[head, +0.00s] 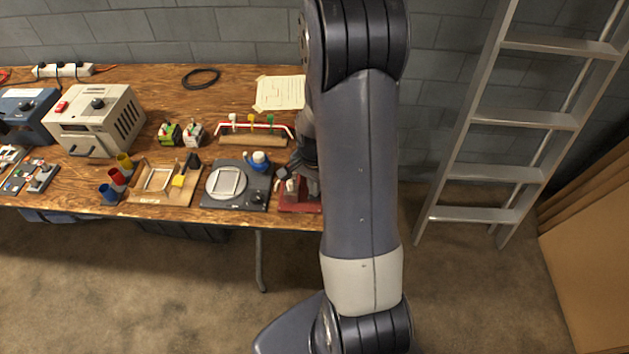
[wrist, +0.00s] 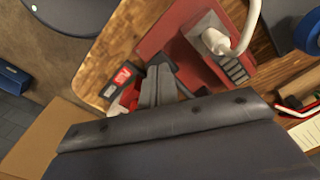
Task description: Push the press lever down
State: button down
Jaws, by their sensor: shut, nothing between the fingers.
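The press is a red base plate (head: 300,208) at the right end of the wooden table, largely hidden behind my arm in the head view. In the wrist view its red base (wrist: 168,34) carries a grey ribbed block (wrist: 232,66) and a white rounded part with a curved white bar (wrist: 240,40). I cannot tell for sure which part is the lever. My gripper (wrist: 158,74) is shut and empty, beside the grey block and over the red base's edge. I cannot tell whether it touches anything. A red and black piece (wrist: 122,78) lies beside the fingers.
Left of the press sit a dark plate with a round dial (head: 226,182), a blue-and-white part (head: 257,161) and a wooden tray (head: 146,198). A rack with a red bar (head: 252,139) stands behind. A ladder (head: 522,120) leans at the right, beyond the table.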

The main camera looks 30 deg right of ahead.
jog(key=shift+f, duration=0.35)
notch_tip(320, 180, up, 8)
jog(key=p, duration=0.5)
jog(key=shift+p, duration=0.35)
dwell(0.3)
jog(key=shift+r, duration=0.1)
dwell(0.4)
